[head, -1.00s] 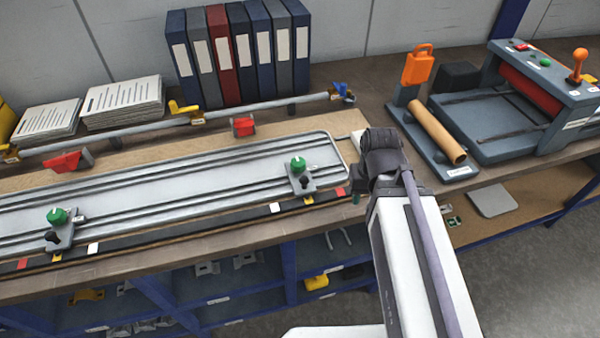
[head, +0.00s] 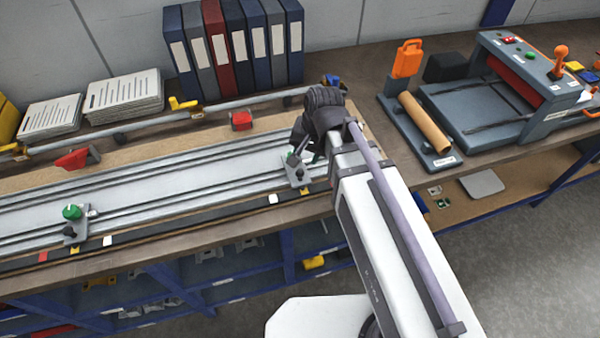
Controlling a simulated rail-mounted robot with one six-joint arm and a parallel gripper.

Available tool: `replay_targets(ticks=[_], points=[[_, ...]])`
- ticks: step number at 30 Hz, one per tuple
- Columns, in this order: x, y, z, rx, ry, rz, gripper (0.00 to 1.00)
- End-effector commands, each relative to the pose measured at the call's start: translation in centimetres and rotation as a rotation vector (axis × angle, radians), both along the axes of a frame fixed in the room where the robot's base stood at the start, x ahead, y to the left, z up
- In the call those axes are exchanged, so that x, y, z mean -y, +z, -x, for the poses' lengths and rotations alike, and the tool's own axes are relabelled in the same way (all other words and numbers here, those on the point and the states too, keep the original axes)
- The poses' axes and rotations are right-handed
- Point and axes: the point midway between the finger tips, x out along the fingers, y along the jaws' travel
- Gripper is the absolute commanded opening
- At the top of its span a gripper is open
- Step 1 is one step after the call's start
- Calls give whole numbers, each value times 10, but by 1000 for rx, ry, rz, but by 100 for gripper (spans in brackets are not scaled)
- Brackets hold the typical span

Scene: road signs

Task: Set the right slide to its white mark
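The right slide (head: 298,174) is a grey block on the rails of a long metal fixture (head: 180,185). Its green knob (head: 291,155) is mostly hidden by my gripper (head: 297,147). The dark fingers are at the knob, but I cannot tell whether they touch it or are open or shut. The slide's lower end is beside a yellow mark (head: 305,191). A white mark (head: 273,198) lies to the left of it on the dark front strip. The left slide (head: 75,230) has a green knob (head: 71,212) and is beside another yellow mark (head: 75,251).
A bar (head: 150,122) with yellow clamps runs behind the fixture. Binders (head: 240,50) and paper stacks (head: 123,97) are at the back. A stand with a cardboard tube (head: 424,122) is to the right. The rails between the slides are clear.

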Motion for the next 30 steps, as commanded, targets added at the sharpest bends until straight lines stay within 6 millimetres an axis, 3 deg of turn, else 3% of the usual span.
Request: replay_targets(ticks=[1, 6, 11, 21, 30], points=[[-2, -19, -1, 0, 1, 0, 39], [-9, -61, -3, 0, 3, 1, 39], [-14, -90, -5, 0, 2, 1, 39], [-16, -91, -6, 0, 2, 1, 39], [-16, -91, -6, 0, 2, 1, 11]])
